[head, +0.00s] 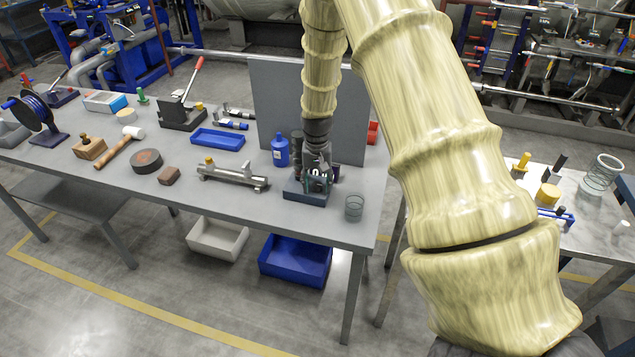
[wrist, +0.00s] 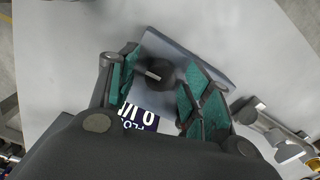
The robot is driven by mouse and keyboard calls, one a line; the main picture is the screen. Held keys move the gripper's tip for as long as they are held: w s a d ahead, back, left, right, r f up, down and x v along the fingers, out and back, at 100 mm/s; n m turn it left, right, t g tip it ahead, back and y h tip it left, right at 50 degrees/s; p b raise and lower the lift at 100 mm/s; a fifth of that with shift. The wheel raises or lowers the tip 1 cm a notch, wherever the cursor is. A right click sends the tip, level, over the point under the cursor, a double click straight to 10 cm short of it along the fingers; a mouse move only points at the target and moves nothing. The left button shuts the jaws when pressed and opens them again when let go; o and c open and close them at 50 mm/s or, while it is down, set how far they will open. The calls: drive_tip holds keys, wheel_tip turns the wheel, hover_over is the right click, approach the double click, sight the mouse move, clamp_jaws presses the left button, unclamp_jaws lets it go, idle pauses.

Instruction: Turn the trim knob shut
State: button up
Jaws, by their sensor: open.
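The trim knob (wrist: 158,73) is dark and round with a pale pointer mark, seen from above in the wrist view. It sits on a blue-grey base plate (wrist: 183,52), whose unit (head: 302,195) stands near the bench's front edge in the head view. A dark label with white characters (wrist: 138,117) shows beside it, partly covered by my gripper. My gripper (wrist: 168,82) is open, with teal finger pads on either side of the knob. Gaps show between pads and knob; contact is not visible. In the head view my gripper (head: 316,166) points down over the unit and hides the knob.
A clear glass (head: 354,207) stands just right of the unit. A blue bottle (head: 281,150) and a metal fixture (head: 232,177) are to its left. A grey upright panel (head: 283,95) stands behind my gripper. The bench front (head: 290,215) is bare.

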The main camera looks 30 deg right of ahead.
sight(317, 184)
wheel_tip(317, 184, up, 12)
idle(0.6)
idle(0.4)
